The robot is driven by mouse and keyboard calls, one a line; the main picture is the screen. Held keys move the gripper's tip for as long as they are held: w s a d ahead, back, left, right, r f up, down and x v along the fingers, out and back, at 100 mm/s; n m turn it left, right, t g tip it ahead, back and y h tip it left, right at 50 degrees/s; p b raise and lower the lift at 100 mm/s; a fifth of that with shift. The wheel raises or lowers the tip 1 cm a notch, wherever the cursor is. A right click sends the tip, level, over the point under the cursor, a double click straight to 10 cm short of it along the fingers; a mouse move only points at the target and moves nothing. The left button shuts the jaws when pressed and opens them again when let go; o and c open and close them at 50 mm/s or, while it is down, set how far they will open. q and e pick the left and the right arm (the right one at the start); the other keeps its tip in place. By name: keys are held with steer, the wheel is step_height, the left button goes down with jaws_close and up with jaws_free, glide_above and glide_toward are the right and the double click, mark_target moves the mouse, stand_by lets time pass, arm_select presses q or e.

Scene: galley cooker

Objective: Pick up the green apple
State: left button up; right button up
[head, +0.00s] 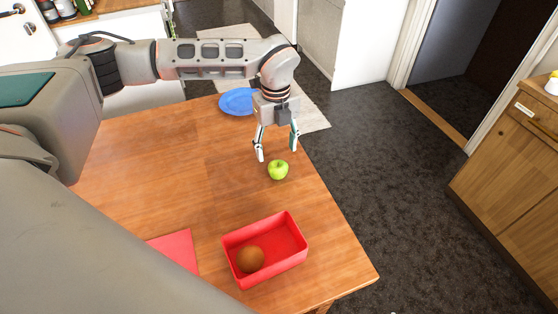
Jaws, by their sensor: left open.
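The green apple (278,170) rests on the wooden table, close to its right edge. My left gripper (276,156) points down with its fingers apart, just beyond the apple in the picture and seemingly above the table. Nothing shows between its fingers, and I cannot tell its exact height over the apple. My right gripper is not in view.
A red bin (290,262) holding a brown round item (250,259) stands on the near part of the wooden table (160,160). A red flat sheet (176,250) lies left of it. A blue plate (236,102) sits at the far edge. The table's left-middle is clear.

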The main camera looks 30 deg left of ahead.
mark_target(278, 164)
arm_select(q)
step_height(278, 164, down, 2)
steer(key=shift+s+f, duration=0.15)
steer(key=shift+d+f, duration=0.15)
steer(key=shift+f, duration=1.2)
steer(key=shift+d+f, duration=0.15)
steer(key=shift+f, duration=1.2)
steer(key=c, duration=1.2)
